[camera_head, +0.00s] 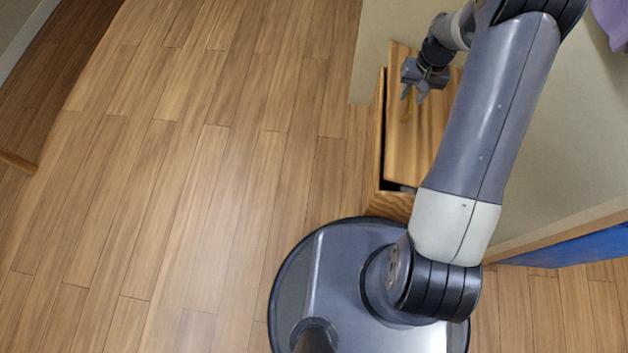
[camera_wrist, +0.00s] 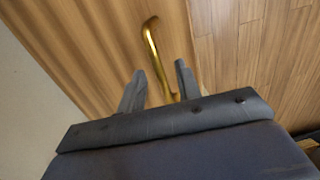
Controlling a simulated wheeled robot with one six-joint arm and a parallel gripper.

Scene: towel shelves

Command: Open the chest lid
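The wooden chest (camera_head: 395,205) stands at the upper middle of the head view, partly hidden behind my arm. Its lid (camera_head: 400,160) shows a dark gap along the left and near edges, so it looks slightly raised or offset from the chest body. A gold bar handle (camera_head: 407,110) is on the lid; it also shows in the wrist view (camera_wrist: 153,45). My gripper (camera_head: 414,97) is over the lid at the handle. In the wrist view my gripper (camera_wrist: 160,72) has its fingers apart, with the handle's near end between them; I cannot tell whether they touch it.
A pale surface (camera_head: 560,150) lies right of the chest, with a purple cloth (camera_head: 611,20) at the top right corner. A blue item (camera_head: 580,248) is at the right edge. The wooden floor (camera_head: 200,180) to the left is clear.

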